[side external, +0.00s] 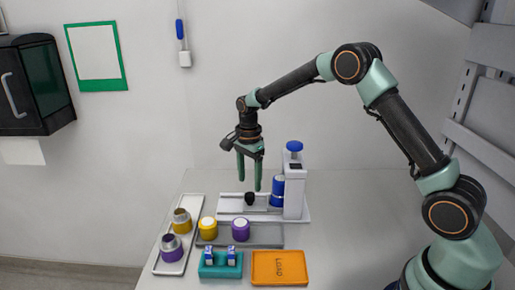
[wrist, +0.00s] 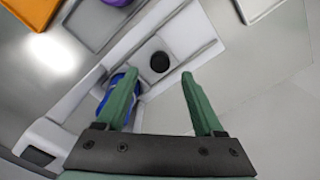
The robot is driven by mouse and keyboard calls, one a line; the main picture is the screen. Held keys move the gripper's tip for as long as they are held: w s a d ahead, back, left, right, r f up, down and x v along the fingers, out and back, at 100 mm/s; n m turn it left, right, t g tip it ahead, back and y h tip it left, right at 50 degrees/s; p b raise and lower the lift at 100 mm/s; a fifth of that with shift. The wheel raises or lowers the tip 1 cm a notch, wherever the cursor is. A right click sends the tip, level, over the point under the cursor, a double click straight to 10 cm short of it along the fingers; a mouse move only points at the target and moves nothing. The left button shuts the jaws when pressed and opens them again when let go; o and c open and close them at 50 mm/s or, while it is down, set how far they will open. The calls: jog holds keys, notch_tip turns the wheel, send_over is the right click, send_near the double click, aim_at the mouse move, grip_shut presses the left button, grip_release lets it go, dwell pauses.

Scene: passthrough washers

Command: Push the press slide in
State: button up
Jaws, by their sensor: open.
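The press (side external: 294,186) is a white upright column with a blue knob on top, standing on a pale base. Its slide (side external: 232,200) is a light plate on the base with a black knob (side external: 249,198); the knob also shows in the wrist view (wrist: 160,62). A blue cylinder (side external: 278,190) stands against the column, and its blue shows beside the left finger in the wrist view (wrist: 112,88). My gripper (side external: 250,186) is open and empty, pointing down close above the black knob. In the wrist view the knob appears beyond and between the fingertips (wrist: 158,80), with no clear contact.
A grey tray (side external: 268,236) in front carries a yellow and a purple cylinder. A narrow tray (side external: 165,266) at left holds two ringed pieces. A teal holder (side external: 221,270) and an orange tray (side external: 280,268) lie nearest the camera. The table right of the press is clear.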

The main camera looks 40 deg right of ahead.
aim_at(250, 194)
jog(key=shift+f, duration=2.6)
grip_shut()
